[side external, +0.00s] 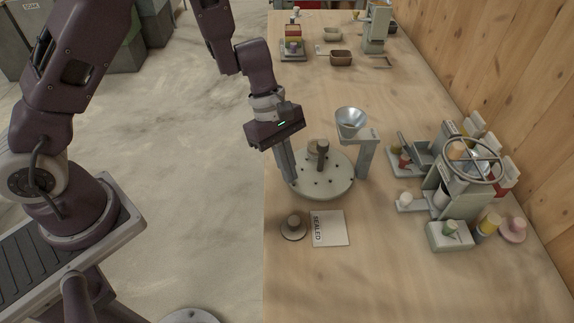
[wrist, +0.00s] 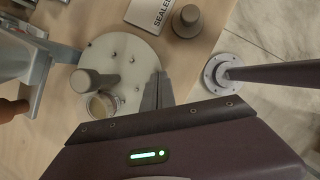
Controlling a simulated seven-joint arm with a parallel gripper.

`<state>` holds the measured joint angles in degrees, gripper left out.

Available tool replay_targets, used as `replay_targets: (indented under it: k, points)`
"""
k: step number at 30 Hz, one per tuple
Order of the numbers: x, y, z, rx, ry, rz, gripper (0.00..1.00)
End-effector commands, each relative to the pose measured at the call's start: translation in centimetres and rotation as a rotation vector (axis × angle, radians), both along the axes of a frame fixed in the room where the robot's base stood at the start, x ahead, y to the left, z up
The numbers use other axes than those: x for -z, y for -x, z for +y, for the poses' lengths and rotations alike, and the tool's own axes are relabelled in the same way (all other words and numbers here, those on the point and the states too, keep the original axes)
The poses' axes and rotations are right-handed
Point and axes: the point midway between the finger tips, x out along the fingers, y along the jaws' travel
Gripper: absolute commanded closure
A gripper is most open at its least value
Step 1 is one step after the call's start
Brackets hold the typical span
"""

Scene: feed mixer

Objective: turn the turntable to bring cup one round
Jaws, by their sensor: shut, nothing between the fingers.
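The turntable (side external: 338,184) is a pale round disc with small dark holes, near the middle of the table; it fills the upper left of the wrist view (wrist: 125,48). A grey-brown upright knob (side external: 323,156) stands on it and shows in the wrist view (wrist: 93,80). A small tan cup (side external: 313,146) sits on the disc beside the knob, seen from above in the wrist view (wrist: 102,106); I see no number on it. My gripper (side external: 290,178) is shut and empty, fingers pointing down at the disc's left edge. I cannot tell whether they touch it.
A metal funnel (side external: 350,122) on a grey stand (side external: 366,155) overhangs the disc's right side. A "SEALED" card (side external: 330,229) and a round knobbed piece (side external: 293,228) lie in front. A machine with a handwheel (side external: 472,160) stands at right.

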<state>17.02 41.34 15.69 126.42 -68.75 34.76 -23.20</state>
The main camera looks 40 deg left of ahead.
Motion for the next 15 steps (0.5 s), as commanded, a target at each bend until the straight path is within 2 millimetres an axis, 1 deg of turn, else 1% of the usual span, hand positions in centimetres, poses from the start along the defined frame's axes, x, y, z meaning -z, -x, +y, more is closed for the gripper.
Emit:
replay_targets:
  k: [15]
  points:
    - [-0.01,0.23,-0.49,-0.061,0.0,-0.001,1.0]
